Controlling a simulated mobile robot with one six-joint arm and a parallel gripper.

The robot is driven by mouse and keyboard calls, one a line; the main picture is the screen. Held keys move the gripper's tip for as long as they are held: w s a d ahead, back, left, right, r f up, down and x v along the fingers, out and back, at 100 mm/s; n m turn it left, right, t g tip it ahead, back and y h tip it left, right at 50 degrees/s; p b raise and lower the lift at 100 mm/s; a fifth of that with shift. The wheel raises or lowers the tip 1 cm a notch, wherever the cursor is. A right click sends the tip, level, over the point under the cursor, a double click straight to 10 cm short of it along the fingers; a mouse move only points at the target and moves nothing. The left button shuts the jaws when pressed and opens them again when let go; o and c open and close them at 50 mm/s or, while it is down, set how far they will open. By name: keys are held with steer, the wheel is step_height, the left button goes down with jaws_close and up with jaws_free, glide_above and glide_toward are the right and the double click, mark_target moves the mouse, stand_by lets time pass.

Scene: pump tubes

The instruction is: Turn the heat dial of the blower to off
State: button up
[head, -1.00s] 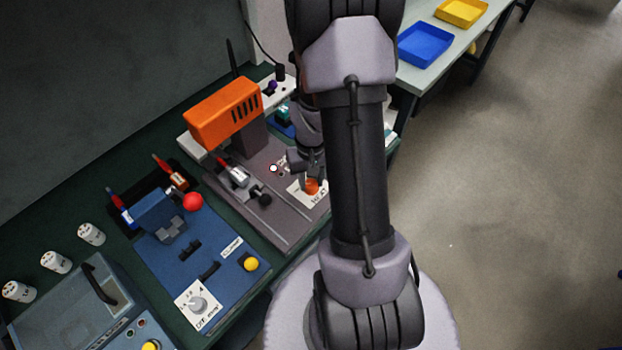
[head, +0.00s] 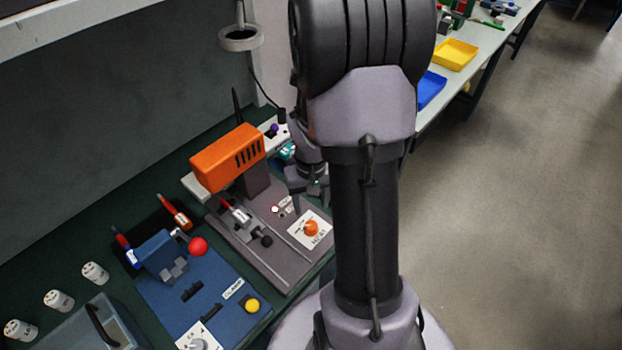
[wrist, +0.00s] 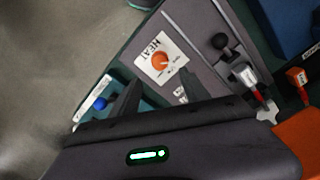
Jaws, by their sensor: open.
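The heat dial (head: 311,228) is an orange knob on a white plate marked HEAT, on the blower's grey base (head: 270,262). The blower's orange housing (head: 227,157) stands behind it to the left. In the wrist view the dial (wrist: 160,62) shows whole, beyond the fingertips. Its small setting marks are too blurred to read, so I cannot tell its setting. My gripper (head: 309,203) is open and empty, above and behind the dial and apart from it. In the wrist view the two dark fingers (wrist: 158,92) are spread, with nothing between them.
A blue unit (head: 205,290) with a red ball and yellow button lies further left. Several white canisters (head: 95,273) stand at the far left. Open floor is on the right.

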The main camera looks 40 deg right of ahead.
step_height(320, 180, up, 8)
steer(key=p, duration=0.2)
